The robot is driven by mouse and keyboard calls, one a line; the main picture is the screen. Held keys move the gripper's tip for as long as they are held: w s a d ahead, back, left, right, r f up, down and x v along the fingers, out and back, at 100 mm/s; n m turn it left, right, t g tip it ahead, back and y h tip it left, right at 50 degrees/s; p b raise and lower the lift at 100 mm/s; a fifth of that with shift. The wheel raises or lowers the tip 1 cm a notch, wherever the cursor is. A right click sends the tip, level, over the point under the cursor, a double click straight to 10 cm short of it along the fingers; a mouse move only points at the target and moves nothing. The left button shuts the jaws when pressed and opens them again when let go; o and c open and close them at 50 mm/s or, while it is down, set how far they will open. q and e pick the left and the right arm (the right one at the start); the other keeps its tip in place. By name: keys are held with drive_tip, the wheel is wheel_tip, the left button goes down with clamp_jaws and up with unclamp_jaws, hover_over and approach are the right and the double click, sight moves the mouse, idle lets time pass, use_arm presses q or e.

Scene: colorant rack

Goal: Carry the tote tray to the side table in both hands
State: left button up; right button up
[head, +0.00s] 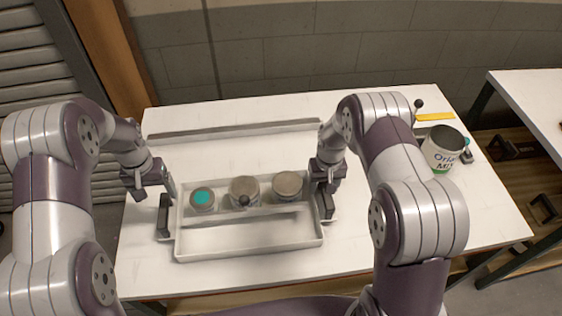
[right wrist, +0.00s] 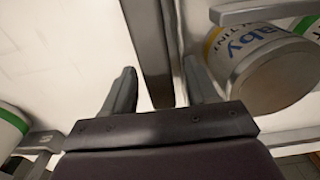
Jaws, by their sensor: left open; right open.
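The grey tote tray (head: 250,237) sits on the white table and holds three cans: one teal-topped (head: 202,199), two with grey-brown tops (head: 244,191) (head: 288,185). It has dark handles at its left (head: 163,216) and right (head: 326,204) ends. My left gripper (head: 169,189) is open beside the tray's left end, just above the handle. My right gripper (head: 326,184) is open at the right end. In the right wrist view its fingers (right wrist: 160,90) stand either side of a dark bar (right wrist: 148,45), apparently the handle; contact is unclear. The side table (head: 538,98) is at the right.
A white open can (head: 441,150) with lettering and a green band stands right of my right arm. A yellow strip (head: 435,116) lies behind it. A long grey bar (head: 235,130) runs along the back. A floor gap separates the tables. The side table's visible top looks mostly clear.

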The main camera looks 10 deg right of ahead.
use_arm(q)
drive_tip(key=shift+r, duration=0.25)
use_arm(e)
drive_tip(key=shift+w+r, duration=0.1)
drive_tip(key=shift+r, duration=0.2)
wheel_tip(320, 180, up, 12)
drive_tip(key=shift+f, duration=0.25)
